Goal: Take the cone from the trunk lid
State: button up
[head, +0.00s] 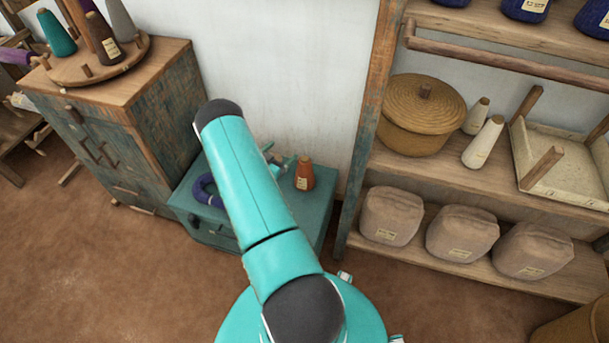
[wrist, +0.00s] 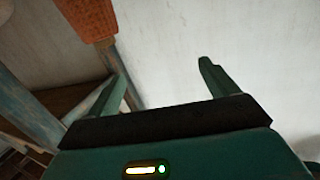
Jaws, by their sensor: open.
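An orange-brown cone (head: 304,176) with a small pale label stands upright on the teal trunk lid (head: 316,205). My gripper (head: 282,163) is just left of the cone in the head view, mostly hidden behind my arm. In the wrist view my gripper (wrist: 163,72) is open, with nothing between its fingers. The cone (wrist: 88,18) shows there at the top left, beyond and outside the left finger, cut by the frame edge. I cannot tell whether a finger touches it.
A purple-blue ring-shaped bundle (head: 205,190) lies on the lid's left side. A worn wooden cabinet (head: 165,95) stands left, bearing several cones. Shelving (head: 440,170) at right holds a lidded basket (head: 422,118), white cones and wrapped bundles. White wall stands behind the trunk.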

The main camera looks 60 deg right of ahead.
aim_at(300, 174)
jog(key=s+f, duration=0.2)
jog(key=f, duration=0.2)
jog(key=s+f+g, duration=0.1)
jog(key=s+f, duration=0.1)
jog(key=f, duration=0.2)
jog(key=s+f+g, duration=0.1)
jog(key=s+f, duration=0.1)
jog(key=f, duration=0.2)
jog(key=shift+a+m+h, duration=0.2)
jog(key=shift+m+h, duration=0.2)
jog(key=shift+x, duration=1.2)
jog(key=shift+r+x, duration=0.1)
jog(key=shift+x, duration=1.15)
jog(key=shift+r+x, duration=0.15)
jog(key=shift+x, duration=1.15)
jog(key=c, duration=1.2)
